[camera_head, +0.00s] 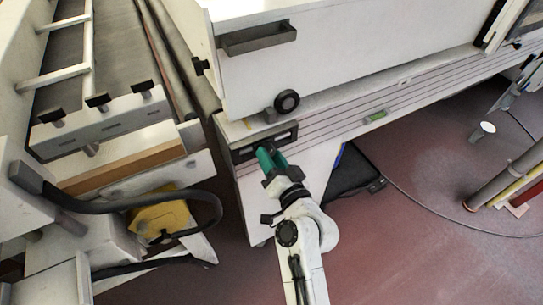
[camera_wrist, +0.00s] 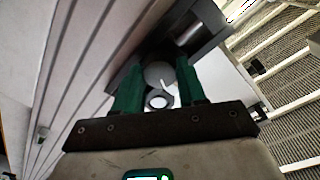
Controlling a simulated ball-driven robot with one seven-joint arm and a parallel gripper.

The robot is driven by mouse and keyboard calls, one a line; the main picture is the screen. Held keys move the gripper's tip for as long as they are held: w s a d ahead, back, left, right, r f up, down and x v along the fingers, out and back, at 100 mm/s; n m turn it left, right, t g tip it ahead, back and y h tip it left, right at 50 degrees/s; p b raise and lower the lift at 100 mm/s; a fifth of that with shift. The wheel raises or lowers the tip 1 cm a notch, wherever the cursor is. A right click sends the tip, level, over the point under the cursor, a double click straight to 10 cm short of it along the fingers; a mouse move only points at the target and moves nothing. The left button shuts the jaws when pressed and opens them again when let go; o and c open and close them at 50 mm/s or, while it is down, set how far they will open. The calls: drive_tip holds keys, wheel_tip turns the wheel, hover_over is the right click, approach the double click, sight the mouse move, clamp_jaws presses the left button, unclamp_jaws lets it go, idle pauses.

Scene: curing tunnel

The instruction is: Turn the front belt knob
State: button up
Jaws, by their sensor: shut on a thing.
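The front belt knob (camera_wrist: 158,73) is a grey round knob between the green fingers of my gripper (camera_wrist: 160,66) in the wrist view. The fingers are shut on it, one on each side. In the head view my gripper (camera_head: 266,157) reaches up to a dark panel (camera_head: 246,153) at the near end of the white machine's side. The fingers hide the knob in that view. The knob's turn angle cannot be told.
A black round dial (camera_head: 287,103) and a grey tray (camera_head: 258,38) are on the machine's upper housing. A yellow box (camera_head: 160,216) and black hoses stand at left. A cable and a white cup (camera_head: 483,131) are on the red floor at right, which is mostly clear.

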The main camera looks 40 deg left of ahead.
drive_tip(key=shift+m, duration=1.2)
drive_tip(key=shift+p, duration=0.3)
drive_tip(key=o, duration=1.1)
drive_tip(key=shift+c, duration=0.2)
drive_tip(key=shift+d, duration=0.1)
drive_tip(key=b+v, duration=0.1)
drive_tip(key=v, duration=0.9)
drive_tip(key=shift+d, duration=0.3)
drive_tip(key=shift+s, duration=0.1)
